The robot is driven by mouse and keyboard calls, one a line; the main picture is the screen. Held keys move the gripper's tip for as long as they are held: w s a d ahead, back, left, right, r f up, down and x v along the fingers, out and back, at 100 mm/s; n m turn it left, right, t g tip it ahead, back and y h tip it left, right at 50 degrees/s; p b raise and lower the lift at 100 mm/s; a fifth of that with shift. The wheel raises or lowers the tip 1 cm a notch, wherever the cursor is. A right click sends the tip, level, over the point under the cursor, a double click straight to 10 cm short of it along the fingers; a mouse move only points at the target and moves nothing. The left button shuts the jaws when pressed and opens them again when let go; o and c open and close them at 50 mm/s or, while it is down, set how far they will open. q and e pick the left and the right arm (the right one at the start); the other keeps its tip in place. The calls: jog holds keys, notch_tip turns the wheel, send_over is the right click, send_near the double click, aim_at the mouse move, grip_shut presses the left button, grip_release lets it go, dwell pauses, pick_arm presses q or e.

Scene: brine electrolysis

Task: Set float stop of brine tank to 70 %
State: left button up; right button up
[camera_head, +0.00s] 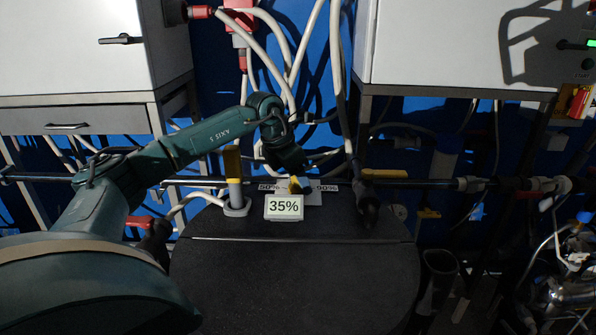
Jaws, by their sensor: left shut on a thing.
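The brine tank (290,285) is the large dark round vessel at the bottom centre, with a dark lid. A small display (284,207) at the back of its lid reads 35%. Behind the display is a pale scale plate (313,197) with 50% and 90% marks; the marks between them are hidden. My left gripper (293,178) reaches in from the left and is shut on the small yellow float stop (301,186) just above the display. The jaws and much of the float stop are small, dark and partly hidden by the wrist. My right gripper is not in view.
A dark pipe with a yellow lever (384,173) runs behind the tank. Hoses hang at the back. White cabinets (455,45) stand on both sides. The front lid is clear.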

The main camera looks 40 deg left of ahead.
pick_arm(q)
jog(key=m+h+p, duration=0.1)
jog(key=m, duration=0.2)
jog(key=shift+r+p, duration=0.15)
jog(key=shift+p, duration=0.25)
jog(key=shift+m+g+h+p, duration=0.4)
jog(key=shift+m, duration=0.5)
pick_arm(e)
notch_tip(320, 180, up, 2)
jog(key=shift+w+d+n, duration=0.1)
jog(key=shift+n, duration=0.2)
pick_arm(q)
jog(key=shift+m, duration=0.4)
jog(key=o, duration=1)
